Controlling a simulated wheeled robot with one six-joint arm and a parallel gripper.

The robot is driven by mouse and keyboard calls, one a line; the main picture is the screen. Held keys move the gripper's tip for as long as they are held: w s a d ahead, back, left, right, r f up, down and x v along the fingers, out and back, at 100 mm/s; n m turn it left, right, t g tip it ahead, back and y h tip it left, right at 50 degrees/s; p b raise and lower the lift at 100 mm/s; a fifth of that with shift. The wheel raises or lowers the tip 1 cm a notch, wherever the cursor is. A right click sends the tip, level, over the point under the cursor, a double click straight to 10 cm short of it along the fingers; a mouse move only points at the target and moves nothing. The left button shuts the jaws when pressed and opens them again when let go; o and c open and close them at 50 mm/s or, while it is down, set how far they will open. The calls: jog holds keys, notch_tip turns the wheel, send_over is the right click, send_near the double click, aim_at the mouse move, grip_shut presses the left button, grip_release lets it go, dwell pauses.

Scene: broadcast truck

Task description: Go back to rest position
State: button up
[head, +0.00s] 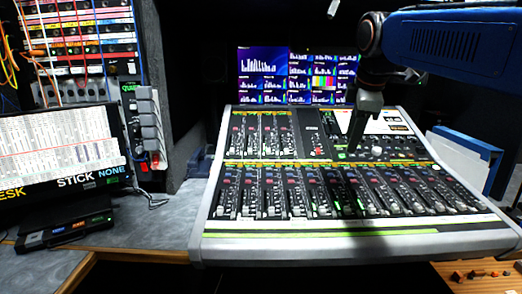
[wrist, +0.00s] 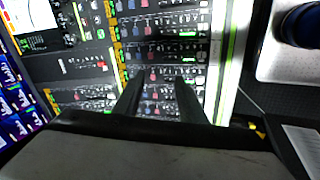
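My gripper (head: 353,148) is dark and points down over the upper right part of the mixing console (head: 330,231) in the head view. The wrist view shows its two black fingers (wrist: 159,82) apart, with nothing between them. Below them in that view are rows of small knobs and faders on the console (wrist: 231,60). I cannot tell exactly how far the fingertips are above the controls. My blue arm comes in from the upper right of the head view.
Monitors (head: 262,70) stand behind the console. A patch rack (head: 80,35) and a tilted screen (head: 60,150) are at the left. Bare grey desk (head: 150,222) lies between screen and console. A blue-edged white holder (head: 462,160) is to the right.

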jog(key=s+d+f+m, duration=0.2)
jog(key=s+f+m, duration=0.5)
jog(key=s+f, duration=0.6)
jog(key=s+d+f+m, duration=0.3)
jog(key=s+f+m, duration=0.5)
jog(key=s+f, duration=0.5)
notch_tip(320, 180, down, 2)
jog(key=shift+s+f, duration=0.1)
jog(key=shift+s, duration=0.2)
jog(key=shift+o, duration=0.2)
jog(key=shift+d, duration=0.1)
dwell(1.2)
